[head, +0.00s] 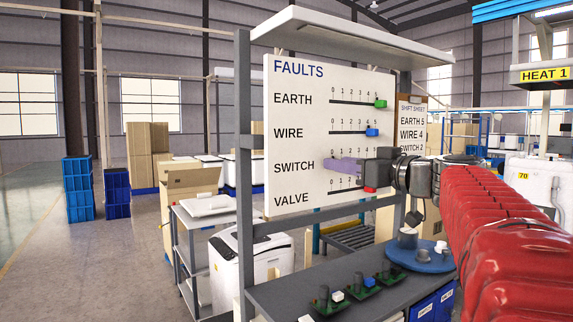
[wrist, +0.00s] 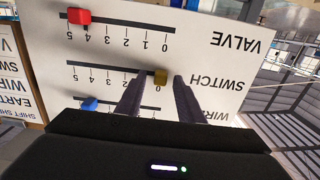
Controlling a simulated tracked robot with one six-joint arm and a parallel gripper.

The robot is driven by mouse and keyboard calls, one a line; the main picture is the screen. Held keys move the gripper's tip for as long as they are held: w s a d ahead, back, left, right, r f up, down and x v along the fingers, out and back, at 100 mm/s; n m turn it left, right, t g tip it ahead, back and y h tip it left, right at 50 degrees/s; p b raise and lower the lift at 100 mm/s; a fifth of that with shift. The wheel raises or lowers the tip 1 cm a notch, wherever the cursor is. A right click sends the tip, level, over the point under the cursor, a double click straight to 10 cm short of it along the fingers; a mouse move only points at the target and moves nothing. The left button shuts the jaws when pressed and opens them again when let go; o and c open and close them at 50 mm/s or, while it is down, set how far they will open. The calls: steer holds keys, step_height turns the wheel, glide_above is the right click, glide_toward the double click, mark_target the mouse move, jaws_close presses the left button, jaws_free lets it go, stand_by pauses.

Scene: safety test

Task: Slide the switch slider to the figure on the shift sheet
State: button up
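The white FAULTS board (head: 285,135) carries labelled slide tracks. The shift sheet (head: 411,125) beside it reads EARTH 5, WIRE 4, SWITCH 2. In the wrist view, which shows the board upside down, the yellow switch slider (wrist: 160,76) sits at the 0 end of its track. My gripper (wrist: 158,82) is open, one fingertip on each side of this slider, with gaps showing. I cannot tell how deep the tips reach. In the head view my gripper (head: 332,165) is at the SWITCH row and hides the slider.
The green earth slider (head: 381,104) is at 5 and the blue wire slider (head: 372,132) near 4. The red valve slider (wrist: 78,16) is near the high end. Below, a dark bench (head: 400,290) holds small green-based parts and a blue round tray (head: 425,262).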

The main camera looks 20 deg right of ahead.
steer(key=shift+c, duration=0.2)
jaws_close()
stand_by(0.4)
